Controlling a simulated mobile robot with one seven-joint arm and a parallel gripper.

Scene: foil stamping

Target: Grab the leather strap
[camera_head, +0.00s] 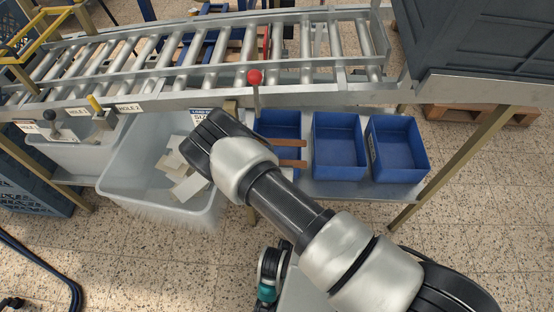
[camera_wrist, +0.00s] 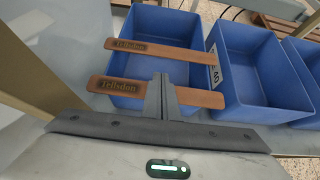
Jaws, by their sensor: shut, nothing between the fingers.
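Two brown leather straps show in the wrist view, the farther strap (camera_wrist: 170,50) and the nearer strap (camera_wrist: 200,97). Both have dark stamped lettering at their left ends and lie across the left blue bin (camera_wrist: 187,22). In the head view the farther strap (camera_head: 292,143) and nearer strap (camera_head: 293,163) show partly past my arm. My gripper (camera_wrist: 161,78) is shut and empty. Its fingers overlap the middle of the nearer strap in the wrist view, with the tips between the two straps. Whether they touch the strap, I cannot tell. The arm hides the gripper in the head view.
The middle blue bin (camera_head: 338,158) and right blue bin (camera_head: 398,163) look empty on the metal shelf. A translucent bin (camera_head: 140,185) with pale pieces stands left. The roller conveyor (camera_head: 205,53) runs above, with a red-knobbed lever (camera_head: 255,77) near my arm.

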